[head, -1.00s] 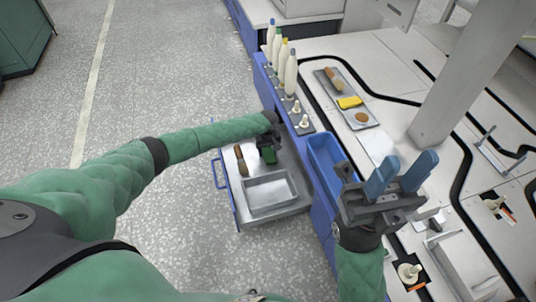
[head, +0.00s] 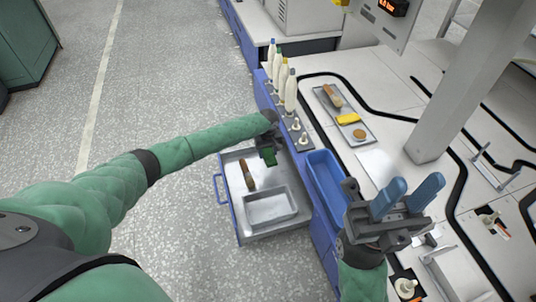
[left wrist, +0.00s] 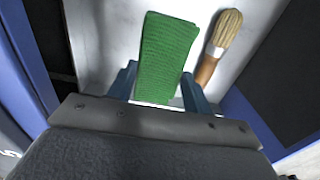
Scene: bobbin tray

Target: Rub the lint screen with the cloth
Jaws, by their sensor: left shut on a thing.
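A green cloth (head: 269,157) is held by my left gripper (head: 267,148) over the far right part of the open drawer (head: 230,172). In the left wrist view the cloth (left wrist: 168,55) stands between the two blue fingers of the left gripper (left wrist: 158,85). My right gripper (head: 408,194) is open and empty, its blue fingers apart, above the worktop's near side. I cannot tell which thing in view is the lint screen.
A brush (head: 247,175) lies in the drawer beside a metal tray (head: 270,208); the brush also shows in the left wrist view (left wrist: 217,45). A blue bin (head: 327,180) and several bottles (head: 291,92) line the worktop edge.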

